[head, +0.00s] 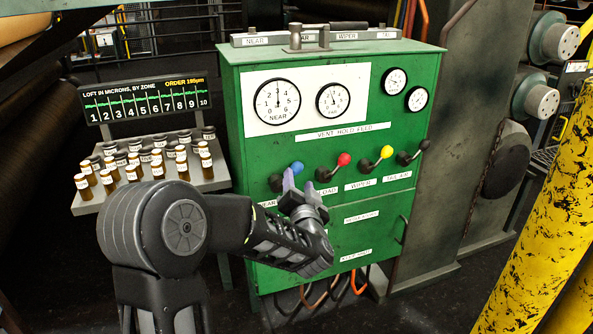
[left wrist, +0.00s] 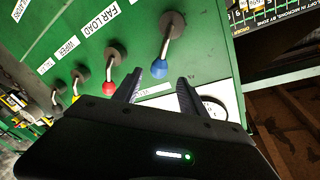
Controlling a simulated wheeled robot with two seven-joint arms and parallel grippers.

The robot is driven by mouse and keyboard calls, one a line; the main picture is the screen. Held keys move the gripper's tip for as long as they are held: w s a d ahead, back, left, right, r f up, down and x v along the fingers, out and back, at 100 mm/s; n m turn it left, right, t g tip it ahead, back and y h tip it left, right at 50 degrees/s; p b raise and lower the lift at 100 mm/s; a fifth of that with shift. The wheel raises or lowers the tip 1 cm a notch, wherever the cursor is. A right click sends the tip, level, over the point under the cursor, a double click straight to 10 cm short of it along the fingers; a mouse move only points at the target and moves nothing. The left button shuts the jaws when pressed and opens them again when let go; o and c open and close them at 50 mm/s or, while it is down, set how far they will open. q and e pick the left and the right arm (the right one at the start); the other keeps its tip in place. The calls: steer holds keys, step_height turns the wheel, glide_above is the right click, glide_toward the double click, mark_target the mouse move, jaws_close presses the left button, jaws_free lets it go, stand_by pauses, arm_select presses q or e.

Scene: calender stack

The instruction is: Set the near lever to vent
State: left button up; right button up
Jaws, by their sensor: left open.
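The near lever has a blue knob (head: 297,167) and a grey hub, leftmost in a row on the green cabinet (head: 290,150). It tilts up and to the right in the head view. A VENT HOLD FEED strip (head: 333,132) is above the row. My left gripper (head: 299,183) is open just below and in front of the blue knob. In the left wrist view the blue knob (left wrist: 160,69) shows between the open fingertips of my left gripper (left wrist: 159,80), with no grip on it. Whether a finger touches it I cannot tell. My right gripper is not in view.
Red (head: 344,159), yellow (head: 387,151) and black (head: 425,144) lever knobs stand to the right. Gauges (head: 277,103) are above. A shelf (head: 100,206) of small bottles is at left. A yellow post (head: 540,210) stands at right.

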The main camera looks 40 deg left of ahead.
mark_target(297, 171)
arm_select(q)
steer(key=shift+a, duration=0.1)
steer(key=x, duration=0.7)
steer(key=shift+w+a+p, duration=0.15)
steer(key=shift+w+p, duration=0.2)
steer(key=shift+p, duration=0.05)
jaws_close()
stand_by(1.1)
